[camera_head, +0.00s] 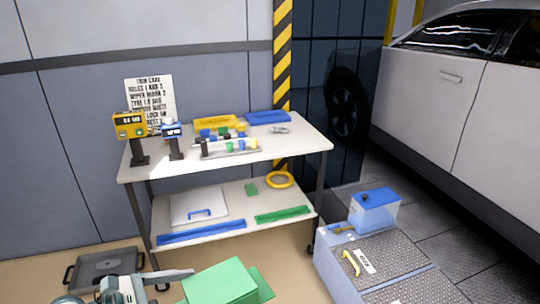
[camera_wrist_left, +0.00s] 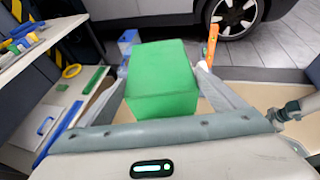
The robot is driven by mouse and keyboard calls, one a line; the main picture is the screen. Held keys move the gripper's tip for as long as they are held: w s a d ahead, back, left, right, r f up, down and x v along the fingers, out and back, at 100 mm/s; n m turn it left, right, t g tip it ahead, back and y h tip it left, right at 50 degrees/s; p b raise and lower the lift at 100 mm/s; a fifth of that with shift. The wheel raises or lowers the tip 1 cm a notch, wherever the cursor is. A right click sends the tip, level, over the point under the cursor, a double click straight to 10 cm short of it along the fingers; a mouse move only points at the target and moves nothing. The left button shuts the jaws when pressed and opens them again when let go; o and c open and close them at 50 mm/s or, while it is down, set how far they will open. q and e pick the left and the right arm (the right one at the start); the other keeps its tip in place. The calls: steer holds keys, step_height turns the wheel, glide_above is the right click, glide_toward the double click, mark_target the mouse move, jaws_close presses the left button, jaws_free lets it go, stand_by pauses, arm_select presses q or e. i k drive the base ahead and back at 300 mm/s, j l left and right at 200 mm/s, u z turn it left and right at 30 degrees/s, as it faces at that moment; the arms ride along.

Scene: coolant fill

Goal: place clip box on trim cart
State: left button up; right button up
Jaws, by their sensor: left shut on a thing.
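The clip box, a plain green block (camera_head: 220,283), is at the bottom of the head view. It also fills the middle of the left wrist view (camera_wrist_left: 162,85). My left gripper (camera_wrist_left: 163,72) is shut on it, with one finger along each side. A second green surface shows behind the box's right edge in the head view; I cannot tell what it is. The trim cart (camera_head: 255,167) is a white two-shelf cart behind the box, and the box is apart from it. My right gripper is not seen in either view.
The top shelf holds a yellow tray (camera_head: 219,121), a blue tray (camera_head: 268,117), a tool rack and two gauge stands. The lower shelf holds a white case (camera_head: 198,206), green and blue strips and a yellow ring (camera_head: 280,179). A grey step (camera_head: 385,262) with a blue-lidded box stands right.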

mark_target(291, 140)
steer(key=i, duration=1.1)
steer(key=i+l, duration=0.1)
steer(key=i, duration=0.35)
steer(key=i+l+u, duration=0.1)
steer(key=i, duration=0.35)
